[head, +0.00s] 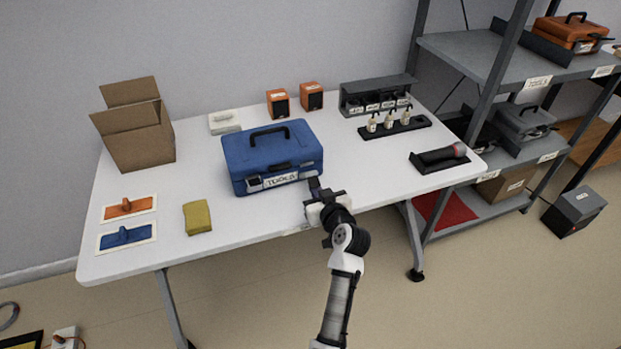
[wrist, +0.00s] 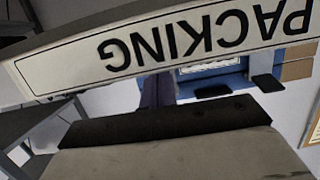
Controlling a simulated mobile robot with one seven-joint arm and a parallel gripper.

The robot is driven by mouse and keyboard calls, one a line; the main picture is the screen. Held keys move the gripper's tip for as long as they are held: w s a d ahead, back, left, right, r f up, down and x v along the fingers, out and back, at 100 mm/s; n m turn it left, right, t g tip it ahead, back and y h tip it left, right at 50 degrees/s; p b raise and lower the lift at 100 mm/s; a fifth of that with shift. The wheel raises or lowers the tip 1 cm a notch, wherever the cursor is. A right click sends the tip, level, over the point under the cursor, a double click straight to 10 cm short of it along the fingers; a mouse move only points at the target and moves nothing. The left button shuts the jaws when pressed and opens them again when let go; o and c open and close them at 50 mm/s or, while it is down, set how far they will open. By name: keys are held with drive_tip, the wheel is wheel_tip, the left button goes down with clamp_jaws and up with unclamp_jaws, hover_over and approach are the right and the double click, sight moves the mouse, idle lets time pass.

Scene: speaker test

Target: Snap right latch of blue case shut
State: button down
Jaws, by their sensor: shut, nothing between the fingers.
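The blue case (head: 270,148) stands on the white table with its lid down and its black handle on top. Its front carries a pale TOOLS label (head: 281,180). The left latch (head: 254,184) shows as a small grey piece beside the label. My gripper (head: 315,184) is shut and empty, just in front of the case's right front corner. It hides part of that corner, so I cannot tell how the right latch sits or whether I touch it. The wrist view shows a strip of the blue case (wrist: 226,77), partly blocked by a PACKING sign.
The PACKING sign (wrist: 190,38) crosses the wrist view close up. A yellow sponge (head: 198,217) lies left of the case, with an orange float (head: 128,207) and a blue float (head: 125,237) beyond. A cardboard box (head: 140,140) stands behind them. Right of my gripper the tabletop is clear up to a black cradle (head: 432,162).

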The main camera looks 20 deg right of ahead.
drive_tip(key=shift+s, duration=0.1)
drive_tip(key=s+b, duration=0.1)
drive_tip(key=s, duration=0.6)
drive_tip(key=shift+d+b, duration=0.2)
drive_tip(key=shift+b, duration=0.15)
drive_tip(key=shift+w, duration=0.1)
idle(0.5)
